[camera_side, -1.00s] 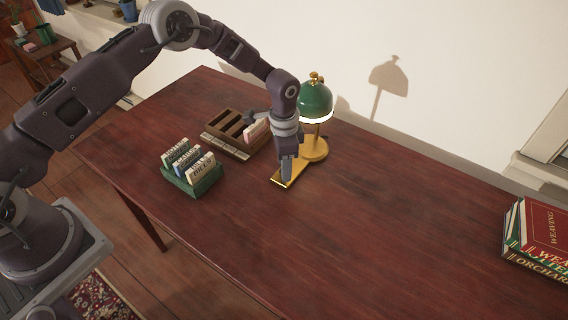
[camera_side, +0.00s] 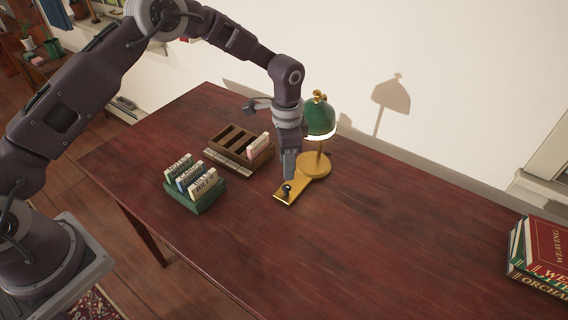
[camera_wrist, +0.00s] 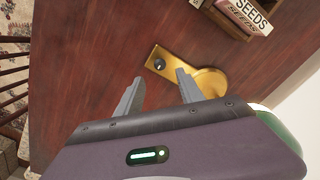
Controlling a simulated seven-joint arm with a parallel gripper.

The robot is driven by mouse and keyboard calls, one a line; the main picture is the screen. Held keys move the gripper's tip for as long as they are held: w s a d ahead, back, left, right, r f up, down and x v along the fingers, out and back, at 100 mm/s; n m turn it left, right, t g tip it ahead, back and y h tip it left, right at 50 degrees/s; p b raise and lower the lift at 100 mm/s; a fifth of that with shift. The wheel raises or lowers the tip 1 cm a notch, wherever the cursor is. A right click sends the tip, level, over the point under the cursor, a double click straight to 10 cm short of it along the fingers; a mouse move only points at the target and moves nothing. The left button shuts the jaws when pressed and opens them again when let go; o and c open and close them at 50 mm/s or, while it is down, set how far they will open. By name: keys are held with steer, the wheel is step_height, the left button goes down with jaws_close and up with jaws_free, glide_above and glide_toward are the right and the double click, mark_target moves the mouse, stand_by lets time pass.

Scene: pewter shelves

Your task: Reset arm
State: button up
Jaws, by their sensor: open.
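My gripper (camera_side: 289,170) is open and empty, pointing down just above the brass base plate (camera_side: 284,196) of the desk lamp. In the wrist view the two fingers of my gripper (camera_wrist: 158,92) are spread apart, with wood showing between them. The lamp has a green shade (camera_side: 321,118) and a round brass foot (camera_side: 314,164). A dark round knob (camera_side: 287,188) stands on the plate; it also shows in the wrist view (camera_wrist: 159,63), beyond the fingertips and apart from them.
A green box (camera_side: 196,198) of labelled cards stands at the left. A brown wooden divided tray (camera_side: 240,150) with seed packets (camera_side: 258,146) is behind it. Stacked books (camera_side: 541,252) lie at the far right. The table's middle and front right are clear.

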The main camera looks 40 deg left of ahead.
steer(key=s+a+r+n+t, duration=0.25)
steer(key=s+r, duration=0.45)
steer(key=r, duration=0.6)
steer(key=s+a+r+n+t, duration=0.1)
steer(key=s+a+r+n, duration=0.15)
steer(key=s+r, duration=0.65)
steer(key=s+a+r+n+t, duration=0.1)
steer(key=s+r+n, duration=0.1)
steer(key=s, duration=0.6)
steer(key=s+a+r+n+t, duration=0.1)
steer(key=s+a+r+n, duration=0.1)
steer(key=s, duration=0.7)
steer(key=shift+s+a+r, duration=0.2)
steer(key=shift+s+r, duration=0.1)
steer(key=shift+r, duration=0.2)
